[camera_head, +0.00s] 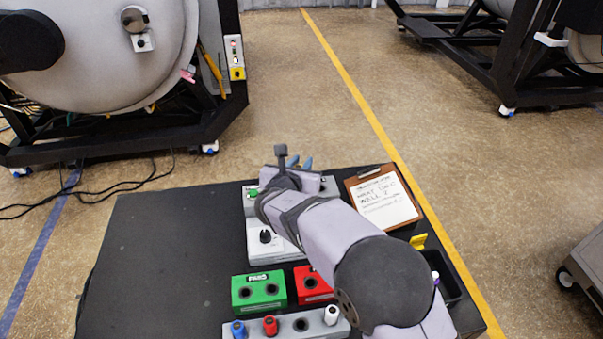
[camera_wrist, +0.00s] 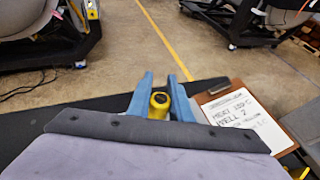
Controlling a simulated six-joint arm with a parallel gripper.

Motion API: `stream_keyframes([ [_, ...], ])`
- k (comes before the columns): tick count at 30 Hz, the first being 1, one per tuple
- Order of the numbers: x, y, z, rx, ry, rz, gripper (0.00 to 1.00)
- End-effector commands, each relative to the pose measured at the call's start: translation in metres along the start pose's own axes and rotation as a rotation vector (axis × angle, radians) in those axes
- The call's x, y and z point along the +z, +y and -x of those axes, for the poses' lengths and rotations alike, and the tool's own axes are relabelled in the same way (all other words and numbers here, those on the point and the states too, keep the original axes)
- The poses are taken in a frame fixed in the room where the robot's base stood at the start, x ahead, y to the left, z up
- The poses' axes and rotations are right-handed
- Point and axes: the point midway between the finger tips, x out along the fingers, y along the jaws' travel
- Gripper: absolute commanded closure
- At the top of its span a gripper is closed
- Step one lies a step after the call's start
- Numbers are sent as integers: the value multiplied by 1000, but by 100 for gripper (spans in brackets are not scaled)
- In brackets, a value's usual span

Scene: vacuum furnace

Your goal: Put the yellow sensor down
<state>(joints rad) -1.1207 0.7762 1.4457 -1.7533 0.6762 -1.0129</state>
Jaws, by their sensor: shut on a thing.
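The yellow sensor (camera_wrist: 160,103) sits between the two blue fingers of my gripper (camera_wrist: 162,92) in the wrist view, and the fingers are shut on it. In the head view my gripper (camera_head: 300,163) is over the far part of the black table (camera_head: 150,260), above or just behind a pale grey fixture (camera_head: 268,254). The sensor is hidden behind my arm there. A grey rack (camera_head: 285,328) at the front holds a blue sensor (camera_head: 238,330), a red sensor (camera_head: 270,326) and a white sensor (camera_head: 332,315); one hole between red and white is empty.
A green block (camera_head: 259,291) and a red block (camera_head: 312,284) with holes stand behind the rack. A clipboard (camera_head: 384,200) lies right of my gripper, also in the wrist view (camera_wrist: 240,110). A black tray (camera_head: 447,277) is at the right. The table's left side is clear.

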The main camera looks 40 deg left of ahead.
Motion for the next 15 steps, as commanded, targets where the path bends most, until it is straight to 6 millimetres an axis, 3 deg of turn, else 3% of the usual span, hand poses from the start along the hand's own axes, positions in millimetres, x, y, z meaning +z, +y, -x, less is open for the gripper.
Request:
stream_keyframes([
  [15,-34,0,-14,0,0,-1,100],
])
